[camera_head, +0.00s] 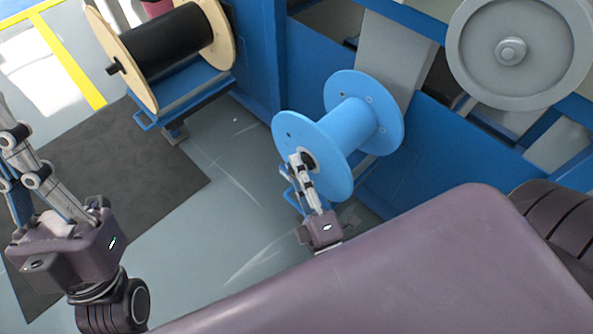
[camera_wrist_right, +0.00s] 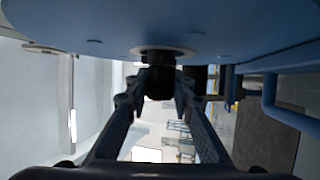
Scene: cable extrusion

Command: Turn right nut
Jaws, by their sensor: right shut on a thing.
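The blue spool (camera_head: 350,120) stands on the blue machine frame in the head view, and its flange fills the top of the wrist view (camera_wrist_right: 90,25). The right nut is a dark piece (camera_wrist_right: 160,82) at the centre of the near flange. My right gripper (camera_head: 298,161) is at the spool's hub. In the wrist view its fingertips (camera_wrist_right: 158,88) are shut on the nut from both sides. In the head view the fingers hide most of the nut. My left gripper (camera_head: 12,135) is at the left edge, away from the spool, with its fingertips partly cut off.
A wooden-flanged spool of black cable (camera_head: 170,45) stands on a blue stand at the upper left. A large grey wheel (camera_head: 480,75) is at the upper right. A dark mat (camera_head: 135,160) lies on the floor. Grey floor (camera_head: 235,190) is clear left of the blue spool.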

